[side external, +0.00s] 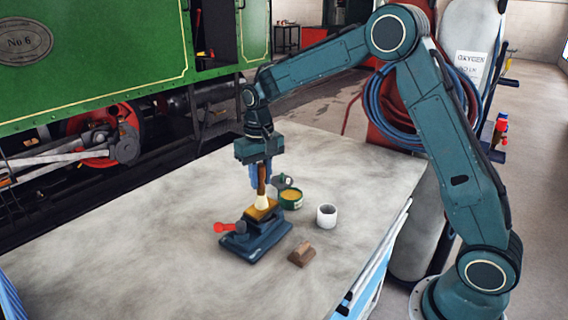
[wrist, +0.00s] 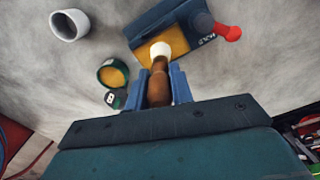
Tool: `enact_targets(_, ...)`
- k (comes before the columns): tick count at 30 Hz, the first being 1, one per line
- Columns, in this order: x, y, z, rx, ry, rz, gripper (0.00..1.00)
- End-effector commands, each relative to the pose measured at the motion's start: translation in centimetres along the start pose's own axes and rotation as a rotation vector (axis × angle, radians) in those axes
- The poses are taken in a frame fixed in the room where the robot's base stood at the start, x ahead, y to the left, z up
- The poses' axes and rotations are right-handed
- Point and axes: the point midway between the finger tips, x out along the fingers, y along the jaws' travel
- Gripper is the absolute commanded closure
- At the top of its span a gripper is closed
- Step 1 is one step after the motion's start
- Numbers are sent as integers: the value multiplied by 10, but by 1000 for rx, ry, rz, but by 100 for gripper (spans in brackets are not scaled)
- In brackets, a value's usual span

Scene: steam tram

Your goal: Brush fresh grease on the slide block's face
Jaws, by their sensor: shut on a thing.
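My gripper (side external: 261,172) is shut on the brown handle of a brush (side external: 262,186). Its blue fingers (wrist: 160,88) flank the handle in the wrist view. The brush points down and its pale bristles (wrist: 160,49) meet the yellow-brown top face of the slide block (side external: 258,212); I cannot tell how firmly they touch. The block is held in a dark blue vise (side external: 262,246) with a red-knobbed handle (side external: 224,227). A green tin of yellow grease (side external: 291,199) stands just behind and right of the vise. The tin also shows in the wrist view (wrist: 112,74).
A white cup (side external: 326,216) stands right of the tin, and a brown wooden block (side external: 301,254) lies right of the vise. A small dark object with a pale round face (side external: 284,181) is by the tin. The bench's left part (side external: 130,235) is clear.

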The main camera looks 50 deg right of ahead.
Motion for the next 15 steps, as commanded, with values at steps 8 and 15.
enact_targets(8, -1, -3, 1, 0, 1, 0, 100)
enact_targets(15, 0, -6, 2, -1, 1, 0, 100)
